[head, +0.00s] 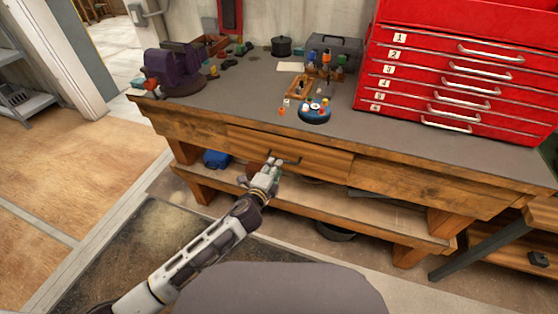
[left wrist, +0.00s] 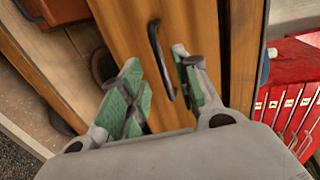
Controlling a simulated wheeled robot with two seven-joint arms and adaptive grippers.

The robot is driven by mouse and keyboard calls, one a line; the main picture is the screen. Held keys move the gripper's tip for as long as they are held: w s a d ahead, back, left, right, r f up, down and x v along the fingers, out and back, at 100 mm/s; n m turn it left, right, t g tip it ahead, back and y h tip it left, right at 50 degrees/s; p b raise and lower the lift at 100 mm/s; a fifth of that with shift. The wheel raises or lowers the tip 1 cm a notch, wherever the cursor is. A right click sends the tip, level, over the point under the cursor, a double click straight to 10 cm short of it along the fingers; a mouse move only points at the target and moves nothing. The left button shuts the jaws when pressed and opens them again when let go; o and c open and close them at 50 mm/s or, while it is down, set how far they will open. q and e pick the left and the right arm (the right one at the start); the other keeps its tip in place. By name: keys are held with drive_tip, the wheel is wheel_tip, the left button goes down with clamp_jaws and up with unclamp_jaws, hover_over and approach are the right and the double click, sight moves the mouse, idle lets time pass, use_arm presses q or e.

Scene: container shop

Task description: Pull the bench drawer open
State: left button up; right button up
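The bench drawer (head: 315,160) is a wooden front under the grey top of the bench (head: 400,172); it looks shut. Its dark bar handle (head: 285,159) is on the front. My left gripper (head: 267,172) is in front of the drawer, at the handle's left part. In the left wrist view the gripper (left wrist: 158,95) is open, its green-padded fingers apart. There the handle (left wrist: 160,58) runs between the fingers, close to the right finger. I cannot tell whether it touches. My right gripper is not in view.
A red tool chest (head: 460,75) with numbered drawers stands on the right of the bench top. A purple vise (head: 175,72) is at the left end. A lower shelf (head: 330,208) runs below the drawer, with a blue object (head: 216,159) on it.

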use_arm(q)
drive_tip(key=shift+x, duration=3)
clamp_jaws()
